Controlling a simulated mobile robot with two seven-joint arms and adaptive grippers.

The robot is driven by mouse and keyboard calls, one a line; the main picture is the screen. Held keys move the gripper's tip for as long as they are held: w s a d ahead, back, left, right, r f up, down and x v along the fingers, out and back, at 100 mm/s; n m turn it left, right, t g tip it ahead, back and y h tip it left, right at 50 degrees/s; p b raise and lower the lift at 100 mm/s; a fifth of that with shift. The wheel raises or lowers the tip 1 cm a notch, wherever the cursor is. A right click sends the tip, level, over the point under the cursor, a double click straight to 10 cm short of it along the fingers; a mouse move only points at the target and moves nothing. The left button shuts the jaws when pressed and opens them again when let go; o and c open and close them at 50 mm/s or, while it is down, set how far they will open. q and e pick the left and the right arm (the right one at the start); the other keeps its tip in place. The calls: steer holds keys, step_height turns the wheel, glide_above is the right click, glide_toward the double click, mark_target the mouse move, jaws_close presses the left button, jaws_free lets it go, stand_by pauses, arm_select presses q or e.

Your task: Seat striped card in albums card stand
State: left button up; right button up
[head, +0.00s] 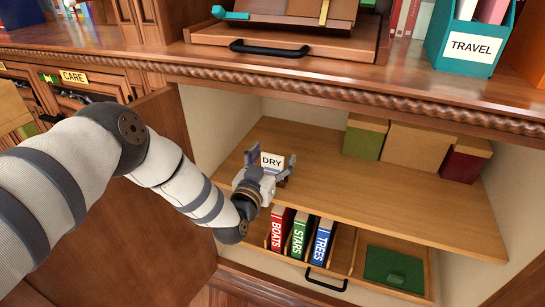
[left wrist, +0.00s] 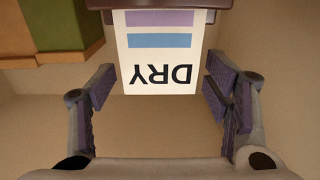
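The striped card (left wrist: 161,52), white with "DRY" and a purple and a blue stripe, appears upside down in the left wrist view. In that view one edge meets a dark brown holder, likely the card stand (left wrist: 160,4); how deep it sits there is hidden. In the head view the card (head: 271,161) shows upright above the wooden shelf, behind my left gripper (head: 269,163). My left gripper's fingers are spread, one on each side of the card, with visible gaps in the left wrist view. My right gripper is not in view.
Green, tan and dark red boxes (head: 411,147) stand at the shelf's back right. Below, a drawer (head: 342,245) holds albums BOATS, STARS and TREES (head: 321,240) and a green item (head: 395,268). The counter edge (head: 340,97) overhangs above.

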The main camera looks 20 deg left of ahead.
arm_select(q)
steer(key=shift+s, duration=0.15)
steer(key=s, duration=1.1)
steer(key=shift+s+a, duration=0.2)
steer(key=shift+s, duration=0.2)
